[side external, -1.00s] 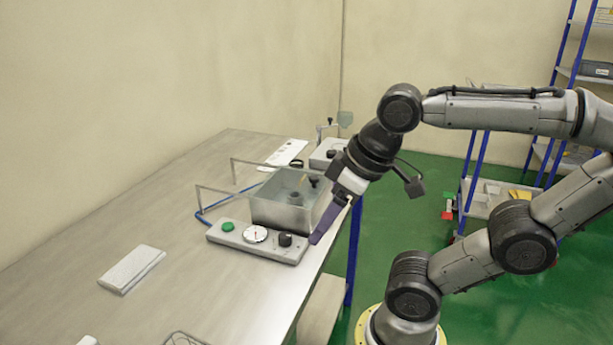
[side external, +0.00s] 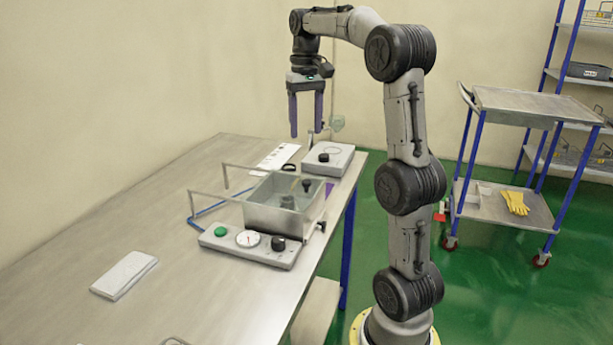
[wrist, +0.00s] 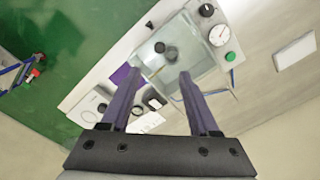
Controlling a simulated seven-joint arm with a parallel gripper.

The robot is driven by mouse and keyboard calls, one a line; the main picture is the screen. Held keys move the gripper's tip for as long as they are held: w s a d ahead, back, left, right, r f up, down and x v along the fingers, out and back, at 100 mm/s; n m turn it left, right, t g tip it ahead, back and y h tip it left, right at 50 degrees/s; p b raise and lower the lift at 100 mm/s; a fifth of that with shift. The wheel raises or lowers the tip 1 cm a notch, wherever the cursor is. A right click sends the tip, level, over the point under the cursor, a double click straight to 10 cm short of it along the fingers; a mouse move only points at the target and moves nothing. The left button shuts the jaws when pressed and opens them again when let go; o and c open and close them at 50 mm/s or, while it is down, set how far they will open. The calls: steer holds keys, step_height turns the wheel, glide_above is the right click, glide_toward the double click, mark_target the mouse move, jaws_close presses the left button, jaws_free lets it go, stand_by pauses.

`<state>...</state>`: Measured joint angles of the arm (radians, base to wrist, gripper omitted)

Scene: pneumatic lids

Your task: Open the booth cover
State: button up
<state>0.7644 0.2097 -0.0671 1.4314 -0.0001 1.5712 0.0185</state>
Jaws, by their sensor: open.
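The booth (side external: 272,218) is a clear-walled box on the metal table, with a small dark knob (side external: 306,185) near its top. It also shows in the wrist view (wrist: 205,75), partly behind a finger. I cannot tell the cover clearly from the box. In front is a control panel (side external: 228,248) with a green button (side external: 221,231), a white dial gauge (side external: 248,239) and a black knob (side external: 278,243). My gripper (side external: 306,135) points down, open and empty, above and behind the booth, apart from it. Its two purple fingers also show in the wrist view (wrist: 158,76).
A metal bar frame (side external: 225,178) stands at the booth's left. A second grey unit with a black knob (side external: 335,160) sits behind.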

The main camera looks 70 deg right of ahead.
mark_target(307, 181)
step_height(307, 181, down, 14)
steer(key=shift+r, duration=0.2)
stand_by(0.4)
jaws_close()
stand_by(1.3)
